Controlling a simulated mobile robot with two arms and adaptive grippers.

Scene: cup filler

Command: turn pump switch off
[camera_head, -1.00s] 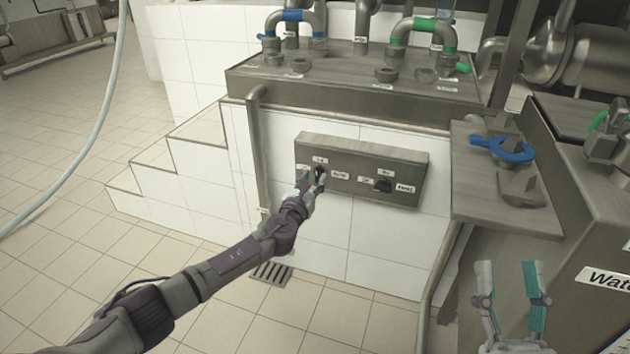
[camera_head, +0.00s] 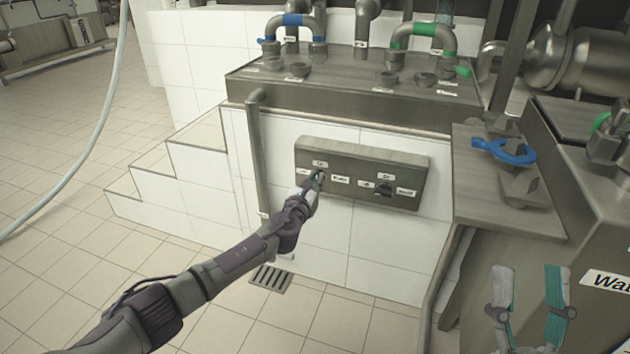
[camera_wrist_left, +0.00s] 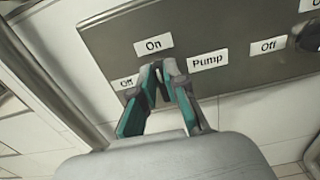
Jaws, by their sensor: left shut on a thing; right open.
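The steel switch panel (camera_head: 360,174) is fixed to the white tiled wall. In the left wrist view, the labels "On" (camera_wrist_left: 153,45), "Off" (camera_wrist_left: 125,83) and "Pump" (camera_wrist_left: 208,61) surround my left gripper (camera_wrist_left: 163,84). My left gripper (camera_head: 319,178) is at the panel's left switch, shut on the pump switch, whose knob is mostly hidden between the fingers. The knob's exact angle cannot be told. My right gripper (camera_head: 528,290) is open and empty at the lower right, away from the panel.
A second black knob (camera_head: 383,188) sits on the panel's right half. Above the panel is a steel counter (camera_head: 340,95) with pipes. A steel ledge with a blue-handled part (camera_head: 505,150) stands at the right. Tiled steps (camera_head: 170,165) lie left, with open floor before them.

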